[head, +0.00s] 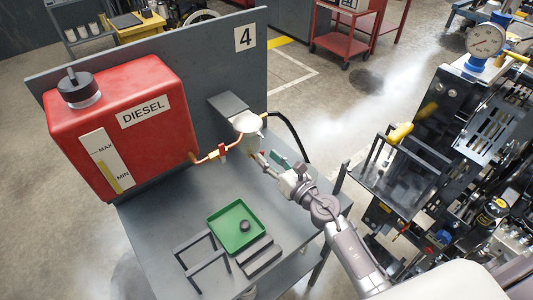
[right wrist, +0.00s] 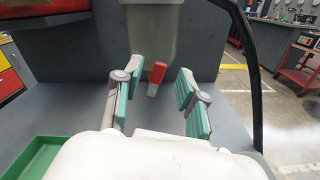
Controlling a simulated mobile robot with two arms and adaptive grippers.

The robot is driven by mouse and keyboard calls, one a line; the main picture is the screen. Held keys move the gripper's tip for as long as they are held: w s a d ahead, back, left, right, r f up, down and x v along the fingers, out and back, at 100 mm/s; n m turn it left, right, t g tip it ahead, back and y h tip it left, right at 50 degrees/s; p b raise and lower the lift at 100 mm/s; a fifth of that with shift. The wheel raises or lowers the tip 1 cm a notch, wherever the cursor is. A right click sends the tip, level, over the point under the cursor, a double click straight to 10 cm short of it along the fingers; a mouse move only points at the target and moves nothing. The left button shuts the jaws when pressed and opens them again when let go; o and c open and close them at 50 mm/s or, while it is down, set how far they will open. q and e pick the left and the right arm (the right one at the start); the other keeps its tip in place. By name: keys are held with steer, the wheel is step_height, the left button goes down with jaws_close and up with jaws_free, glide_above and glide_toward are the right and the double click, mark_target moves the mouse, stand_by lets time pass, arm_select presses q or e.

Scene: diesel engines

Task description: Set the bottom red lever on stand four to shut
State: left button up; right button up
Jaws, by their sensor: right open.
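Stand four carries a grey back panel with a 4 on it (head: 245,38) and a white filter housing (head: 247,122). In the right wrist view, the bottom red lever (right wrist: 157,72) hangs beneath the filter housing (right wrist: 152,30), tilted a little, with a pale lower end. It sits between the parted fingers of my right gripper (right wrist: 161,90), with a gap visible on each side. In the head view my right gripper (head: 269,161) is beneath the housing and the lever there is hard to make out. Another red lever (head: 222,151) sits on the copper fuel line. My left gripper is not in view.
A red diesel tank (head: 120,115) stands left on the stand. A green tray (head: 236,226) and grey brackets (head: 203,262) lie at the stand's front. A black hose (head: 297,135) curves right of the filter. An engine (head: 440,150) stands at the right.

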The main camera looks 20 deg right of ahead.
steer(key=shift+x, duration=0.8)
jaws_close()
steer(key=shift+d+m, duration=0.1)
steer(key=shift+m, duration=0.2)
steer(key=shift+w+d+f+m+p, duration=0.15)
steer(key=shift+d+f+m, duration=0.3)
steer(key=shift+m, duration=1.85)
steer(key=shift+w+d+f+m+p, duration=0.25)
steer(key=shift+f+m, duration=0.45)
steer(key=shift+m, duration=1.6)
steer(key=shift+w+d+f+m+b, duration=0.1)
steer(key=shift+d+f+m, duration=0.4)
steer(key=shift+m, duration=1.8)
steer(key=shift+s+a+f, duration=0.1)
